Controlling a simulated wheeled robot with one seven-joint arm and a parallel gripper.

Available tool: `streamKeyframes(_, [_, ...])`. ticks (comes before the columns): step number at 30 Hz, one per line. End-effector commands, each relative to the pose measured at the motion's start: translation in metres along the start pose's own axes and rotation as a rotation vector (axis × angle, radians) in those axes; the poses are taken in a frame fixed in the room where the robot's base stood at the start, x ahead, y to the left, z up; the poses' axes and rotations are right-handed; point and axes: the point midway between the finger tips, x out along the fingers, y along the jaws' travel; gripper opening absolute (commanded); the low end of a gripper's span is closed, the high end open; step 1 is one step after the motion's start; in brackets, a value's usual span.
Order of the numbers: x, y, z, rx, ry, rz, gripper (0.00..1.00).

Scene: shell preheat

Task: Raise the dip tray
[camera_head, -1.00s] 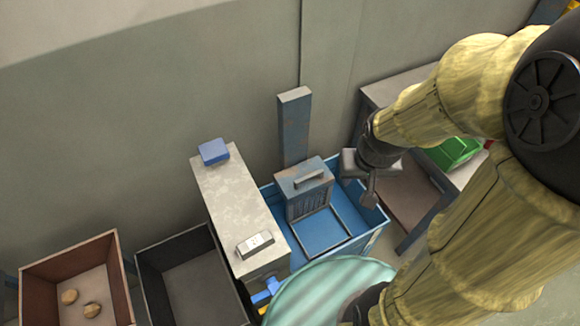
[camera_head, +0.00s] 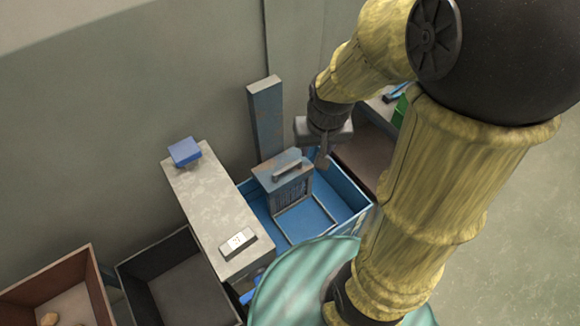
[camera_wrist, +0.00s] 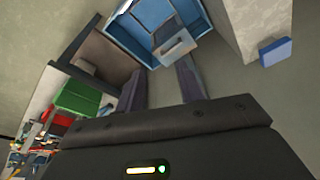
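The dip tray appears as a grey rectangular frame (camera_head: 305,222) low inside a blue tank (camera_head: 352,190). A blue-grey block with a bar handle (camera_head: 287,170) on top stands at the frame's back edge, in front of an upright blue-grey post (camera_head: 266,120). In the wrist view the block (camera_wrist: 176,49) and tank (camera_wrist: 118,30) lie beyond the fingers. My gripper (camera_head: 322,160) is above the tank's right back side, right of the handle and apart from it. In the wrist view my gripper (camera_wrist: 160,80) has its fingers apart with nothing between them.
A pale bench (camera_head: 208,200) left of the tank carries a blue block (camera_head: 184,151) and a small labelled box (camera_head: 238,242). A dark bin (camera_head: 130,280) and a brown bin (camera_head: 98,285) stand further left. A green bin (camera_wrist: 82,100) sits on a side table. The wall is close behind.

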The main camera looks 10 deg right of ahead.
Motion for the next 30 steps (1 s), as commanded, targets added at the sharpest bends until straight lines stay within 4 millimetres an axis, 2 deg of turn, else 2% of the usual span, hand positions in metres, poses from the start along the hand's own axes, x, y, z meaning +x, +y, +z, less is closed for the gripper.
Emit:
streamKeyframes(1, [0.024, 0.000, -0.008, 0.032, -0.005, 0.000, 0.38])
streamKeyframes(3, [0.042, -0.001, -0.023, 0.087, -0.016, 0.001, 0.38])
streamKeyframes(18, [0.165, -0.004, -0.119, 0.496, -0.091, 0.026, 0.38])
streamKeyframes(30, [0.263, -0.009, -0.176, 0.799, -0.142, 0.070, 0.38])
